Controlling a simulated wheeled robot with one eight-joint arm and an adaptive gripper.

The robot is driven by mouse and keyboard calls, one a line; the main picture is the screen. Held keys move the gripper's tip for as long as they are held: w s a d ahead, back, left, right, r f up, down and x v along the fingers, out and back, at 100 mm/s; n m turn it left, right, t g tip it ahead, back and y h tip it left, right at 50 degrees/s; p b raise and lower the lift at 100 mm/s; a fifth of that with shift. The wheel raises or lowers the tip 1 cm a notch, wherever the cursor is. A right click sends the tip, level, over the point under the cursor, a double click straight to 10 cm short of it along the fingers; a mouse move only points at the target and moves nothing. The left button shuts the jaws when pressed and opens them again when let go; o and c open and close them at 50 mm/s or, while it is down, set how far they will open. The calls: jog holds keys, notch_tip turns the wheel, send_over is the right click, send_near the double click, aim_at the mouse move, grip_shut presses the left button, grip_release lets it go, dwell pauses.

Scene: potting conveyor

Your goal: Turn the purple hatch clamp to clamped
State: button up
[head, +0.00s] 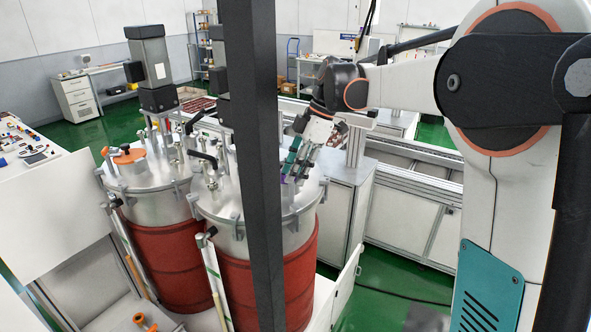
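A small bit of purple (284,181), likely the purple hatch clamp, shows on the lid of the right tank (312,196), just right of the dark post. Most of it is hidden by the post and my fingers, so its setting cannot be read. My gripper (287,174), with teal fingers, points down and left at this spot. Its fingertips are at or very close to the purple part. Whether they touch it, and how far apart they are, cannot be told.
A dark upright post (257,120) crosses the view in front of the right tank. The left tank (150,182) has an orange hatch part (127,155) on its lid. Black handles, fittings and a motor (150,55) rise from the lids. A conveyor frame (415,160) runs behind.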

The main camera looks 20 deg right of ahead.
jog(key=v, duration=1.2)
dwell(0.3)
